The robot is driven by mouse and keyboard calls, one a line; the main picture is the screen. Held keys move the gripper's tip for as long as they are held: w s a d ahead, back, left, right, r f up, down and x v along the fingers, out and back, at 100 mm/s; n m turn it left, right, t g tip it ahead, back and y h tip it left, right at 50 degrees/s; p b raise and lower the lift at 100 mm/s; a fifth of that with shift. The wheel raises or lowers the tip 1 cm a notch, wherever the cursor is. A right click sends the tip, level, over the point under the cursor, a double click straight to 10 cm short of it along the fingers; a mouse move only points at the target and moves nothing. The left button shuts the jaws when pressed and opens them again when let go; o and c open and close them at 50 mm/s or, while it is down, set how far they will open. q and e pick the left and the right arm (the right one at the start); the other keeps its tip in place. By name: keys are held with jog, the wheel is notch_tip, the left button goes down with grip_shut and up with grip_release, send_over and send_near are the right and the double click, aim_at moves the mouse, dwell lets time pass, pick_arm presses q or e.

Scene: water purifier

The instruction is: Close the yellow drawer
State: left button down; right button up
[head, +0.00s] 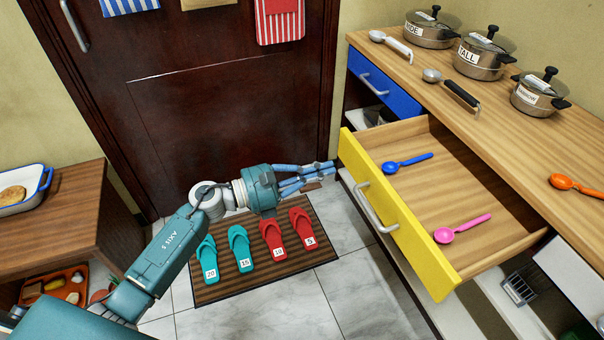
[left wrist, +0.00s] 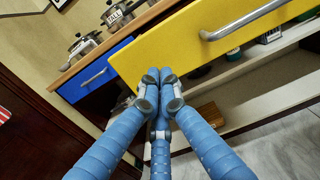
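The yellow drawer (head: 398,226) is pulled out from the wooden counter at the right, with a silver handle (head: 376,207) on its front. A blue spoon (head: 407,163) and a pink spoon (head: 462,228) lie inside it. My left gripper (head: 332,172) has its blue fingers close together by the far end of the yellow front. In the left wrist view the fingertips (left wrist: 160,82) meet in front of the yellow panel (left wrist: 215,45), near its lower left corner. Nothing shows between them. I cannot tell whether they touch the panel. My right gripper is not in view.
A shut blue drawer (head: 385,84) is beyond the yellow one. Lidded pots (head: 481,55) and ladles stand or lie on the counter (head: 450,95). Slippers lie on a brown mat (head: 263,262) on the floor. A wooden cabinet (head: 70,215) stands at the left. A dark door is behind.

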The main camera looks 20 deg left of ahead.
aim_at(352, 162)
pick_arm(q)
jog(key=shift+x, duration=2.35)
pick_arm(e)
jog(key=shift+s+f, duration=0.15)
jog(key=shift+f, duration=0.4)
